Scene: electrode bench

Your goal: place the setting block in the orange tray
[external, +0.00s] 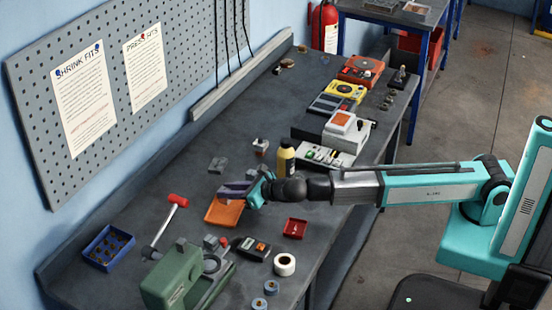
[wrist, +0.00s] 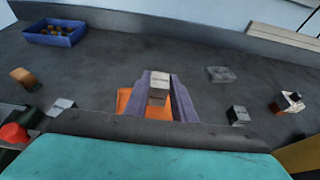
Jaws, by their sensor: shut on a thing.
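My gripper (wrist: 158,92) has purple fingers and is shut on a small pale grey block, which I take to be the setting block (wrist: 160,79). In the external view my gripper (external: 236,190) is over the back part of the orange tray (external: 222,214), and I cannot make out the block there. The orange tray also shows in the wrist view (wrist: 124,99), below and around the fingers, partly hidden by them. The block appears above the tray; whether it touches the tray floor I cannot tell.
A flat grey piece (external: 218,164) lies behind the tray. A yellow bottle (external: 285,158) stands to the right, near my arm. A small red tray (external: 295,228) and a green machine (external: 175,280) are nearer.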

